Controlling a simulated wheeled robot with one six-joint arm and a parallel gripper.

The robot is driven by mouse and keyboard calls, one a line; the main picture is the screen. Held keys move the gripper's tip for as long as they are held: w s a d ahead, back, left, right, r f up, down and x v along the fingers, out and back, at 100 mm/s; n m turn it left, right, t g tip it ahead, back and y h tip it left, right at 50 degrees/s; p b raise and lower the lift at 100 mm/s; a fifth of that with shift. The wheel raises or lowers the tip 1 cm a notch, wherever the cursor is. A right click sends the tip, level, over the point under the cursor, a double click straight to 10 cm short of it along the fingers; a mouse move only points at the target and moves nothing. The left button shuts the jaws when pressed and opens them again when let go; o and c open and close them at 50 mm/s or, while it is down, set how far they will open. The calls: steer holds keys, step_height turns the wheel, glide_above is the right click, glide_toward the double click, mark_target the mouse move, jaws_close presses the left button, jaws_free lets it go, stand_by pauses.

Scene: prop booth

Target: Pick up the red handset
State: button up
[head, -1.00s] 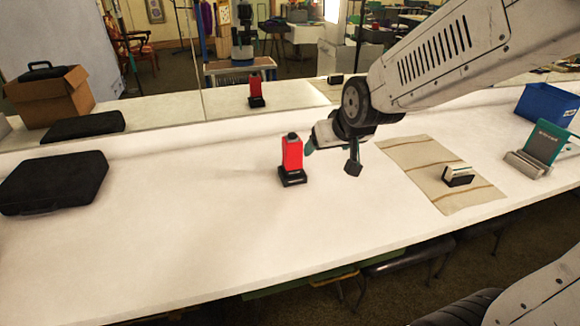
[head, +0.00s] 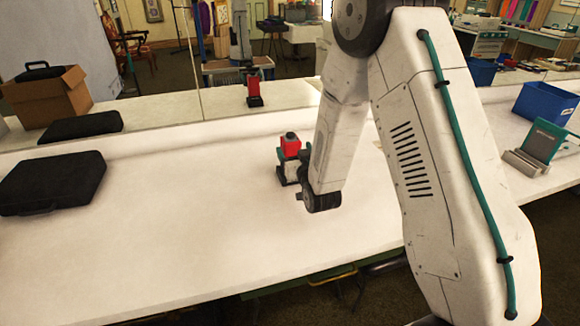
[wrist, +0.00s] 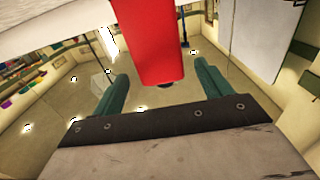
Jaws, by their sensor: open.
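The red handset (head: 290,146) stands upright in a black base on the white counter. Its top shows in the head view, while my gripper and wrist hide most of its lower part. My gripper (head: 293,160) is low in front of the handset, with its teal fingers open. In the wrist view, the handset (wrist: 148,45) hangs down from the top edge, as that view is turned over. Its end lies between the two open fingertips (wrist: 160,72), with a gap visible on each side. I cannot see any contact.
A mirror behind the counter (head: 180,215) repeats the handset and my arm. A black case (head: 50,184) lies at left, near a cardboard box. A blue bin (head: 545,104) and a teal-and-grey stand (head: 540,145) are at right. The counter's left middle is clear.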

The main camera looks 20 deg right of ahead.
steer(key=w, duration=0.6)
steer(key=shift+w+f, duration=0.3)
steer(key=shift+w, duration=0.05)
steer(key=c, duration=1.5)
steer(key=shift+c, duration=0.8)
steer(key=shift+r, duration=0.15)
